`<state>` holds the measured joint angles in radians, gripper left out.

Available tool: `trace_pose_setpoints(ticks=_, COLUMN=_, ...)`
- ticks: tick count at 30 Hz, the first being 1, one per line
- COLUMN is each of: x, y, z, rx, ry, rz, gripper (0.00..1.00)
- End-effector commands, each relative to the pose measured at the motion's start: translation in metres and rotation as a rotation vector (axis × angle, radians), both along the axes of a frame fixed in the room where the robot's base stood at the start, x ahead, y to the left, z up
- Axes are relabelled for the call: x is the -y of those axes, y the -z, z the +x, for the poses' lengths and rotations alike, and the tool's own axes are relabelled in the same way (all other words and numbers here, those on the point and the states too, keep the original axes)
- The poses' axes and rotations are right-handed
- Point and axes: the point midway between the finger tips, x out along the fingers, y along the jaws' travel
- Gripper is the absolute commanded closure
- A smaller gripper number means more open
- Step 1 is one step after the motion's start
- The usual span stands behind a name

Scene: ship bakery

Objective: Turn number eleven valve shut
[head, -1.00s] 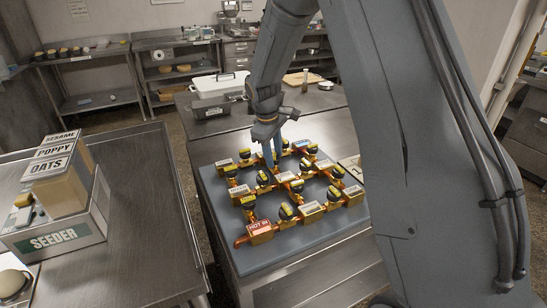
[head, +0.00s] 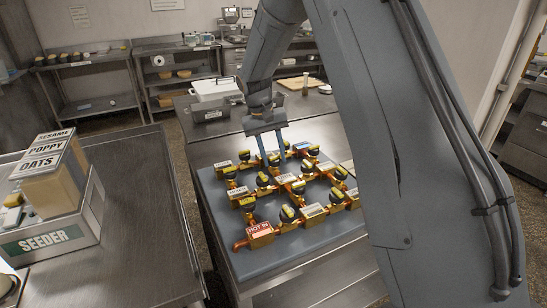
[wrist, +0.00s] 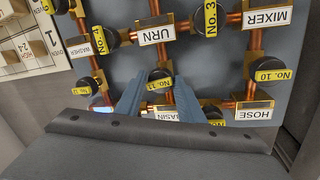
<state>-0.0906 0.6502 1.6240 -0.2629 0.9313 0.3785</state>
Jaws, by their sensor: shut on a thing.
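The number eleven valve is a round black knob with a yellow label across it (wrist: 159,84), on the copper pipework, in the middle of the wrist view. My gripper (wrist: 160,81) is shut on this knob, one blue finger on each side. In the head view my gripper (head: 274,163) reaches down from above to the back part of the pipe board (head: 222,232). There the fingers partly hide the held knob. The label appears upside down and roughly level in the wrist view.
Neighbouring knobs are the number ten valve (wrist: 268,72) on the right, number twelve (wrist: 84,87) on the left, and number three (wrist: 210,18) above. Name plates such as URN (wrist: 156,35) sit between them. A seeder box (head: 62,228) stands on the left counter (head: 150,225).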

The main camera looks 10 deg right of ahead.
Motion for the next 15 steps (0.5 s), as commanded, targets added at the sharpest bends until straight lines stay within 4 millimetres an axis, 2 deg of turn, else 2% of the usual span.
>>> trace_pose_setpoints(ticks=1, x=-0.0044, y=0.0051, z=-0.0029, rx=-0.010, ry=0.027, rz=0.005, gripper=0.87)
trace_pose_setpoints(ticks=15, x=-0.0045, y=0.0045, z=-0.0019, rx=-0.008, ry=0.162, rz=0.005, gripper=0.87)
